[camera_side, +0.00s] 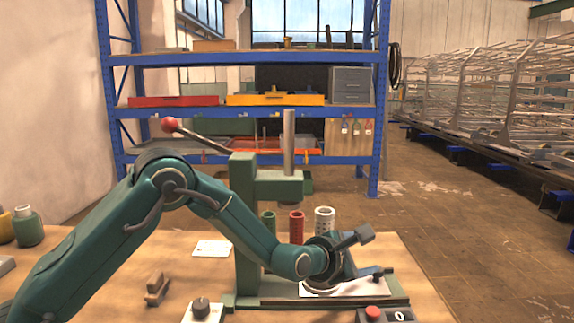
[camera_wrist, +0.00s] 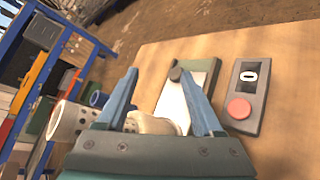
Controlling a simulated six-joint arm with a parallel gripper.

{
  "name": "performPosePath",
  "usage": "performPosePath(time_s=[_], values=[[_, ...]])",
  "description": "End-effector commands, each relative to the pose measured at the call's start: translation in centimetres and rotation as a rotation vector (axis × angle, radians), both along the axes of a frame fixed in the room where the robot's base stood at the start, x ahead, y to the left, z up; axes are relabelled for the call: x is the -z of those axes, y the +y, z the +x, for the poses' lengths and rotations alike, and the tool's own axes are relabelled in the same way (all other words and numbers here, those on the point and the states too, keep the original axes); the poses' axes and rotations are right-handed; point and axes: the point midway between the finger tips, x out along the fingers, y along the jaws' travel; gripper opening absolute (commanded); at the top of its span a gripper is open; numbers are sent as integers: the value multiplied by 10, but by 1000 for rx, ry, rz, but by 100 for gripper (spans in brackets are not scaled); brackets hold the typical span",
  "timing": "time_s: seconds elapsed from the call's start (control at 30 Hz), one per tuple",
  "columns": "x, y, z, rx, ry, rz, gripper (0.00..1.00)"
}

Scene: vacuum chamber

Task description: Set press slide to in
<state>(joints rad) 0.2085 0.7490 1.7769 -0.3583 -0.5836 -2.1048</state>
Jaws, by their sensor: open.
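The press (camera_side: 245,215) is a green frame with a steel ram and a red-balled lever. Its slide (camera_side: 345,288) is a white plate on a green base, low at the press's right side; it also shows in the wrist view (camera_wrist: 172,101). A dark round knob (camera_wrist: 175,74) sits near the slide's outer end. My gripper (camera_wrist: 157,72) is open, with its two blue fingers apart over the slide. The right fingertip appears close to the knob; contact cannot be told. A cream rounded piece (camera_wrist: 150,123) shows between the fingers, partly hidden by my gripper.
A control box with a red button (camera_side: 373,312) and a 0 display lies in front of the slide; it shows right in the wrist view (camera_wrist: 240,108). Green, red and white perforated cylinders (camera_side: 324,219) stand behind. A dial box (camera_side: 201,310) and wooden block (camera_side: 156,289) lie left.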

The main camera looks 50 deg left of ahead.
Motion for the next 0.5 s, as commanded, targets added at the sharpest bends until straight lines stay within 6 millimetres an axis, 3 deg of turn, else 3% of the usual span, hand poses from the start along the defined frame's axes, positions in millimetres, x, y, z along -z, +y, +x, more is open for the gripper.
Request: performPosePath(time_s=[0.5], values=[[0,0,3,528,1,1273,68]])
